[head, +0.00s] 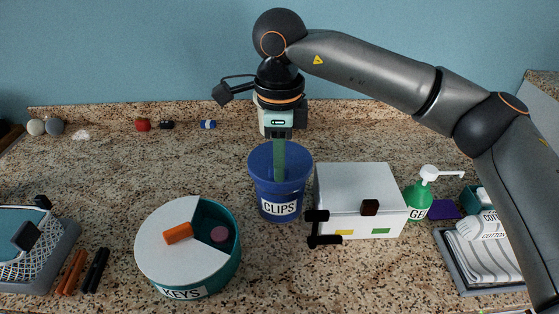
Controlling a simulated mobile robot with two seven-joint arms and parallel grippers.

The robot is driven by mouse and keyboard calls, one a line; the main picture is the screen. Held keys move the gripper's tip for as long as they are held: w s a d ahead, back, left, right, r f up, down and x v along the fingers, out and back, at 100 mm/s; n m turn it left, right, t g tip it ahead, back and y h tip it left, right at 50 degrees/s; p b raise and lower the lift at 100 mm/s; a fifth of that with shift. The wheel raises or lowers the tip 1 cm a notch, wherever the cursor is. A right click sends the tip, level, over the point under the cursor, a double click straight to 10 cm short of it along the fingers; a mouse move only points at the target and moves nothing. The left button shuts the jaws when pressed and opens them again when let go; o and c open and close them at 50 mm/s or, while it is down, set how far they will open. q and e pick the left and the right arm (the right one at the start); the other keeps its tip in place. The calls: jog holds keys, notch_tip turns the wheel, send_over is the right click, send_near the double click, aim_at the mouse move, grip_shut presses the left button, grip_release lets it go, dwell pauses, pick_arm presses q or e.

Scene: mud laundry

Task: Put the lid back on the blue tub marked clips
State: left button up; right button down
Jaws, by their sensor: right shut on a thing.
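The blue tub marked CLIPS (279,207) stands upright in the middle of the counter. A wide blue round top (262,163), which looks like its lid, lies over the tub's mouth. My right gripper (279,180) points straight down from above, its grey-green finger crossing the blue top to near its front edge. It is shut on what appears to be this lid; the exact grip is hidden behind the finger. I cannot tell whether the lid rests on the rim or hangs just above it. My left gripper is not in view.
A white box (345,195) with black fittings stands close right of the tub. A round KEYS tub (218,273) is front left. A soap bottle (418,200), towel tray (467,275) and mesh basket (32,255) lie outward. The counter behind left is mostly clear.

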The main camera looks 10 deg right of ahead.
jog(key=shift+c, duration=1.3)
grip_release()
jog(key=shift+r, duration=0.15)
jog(key=shift+r+p, duration=2.4)
jog(key=shift+r, duration=1)
grip_shut()
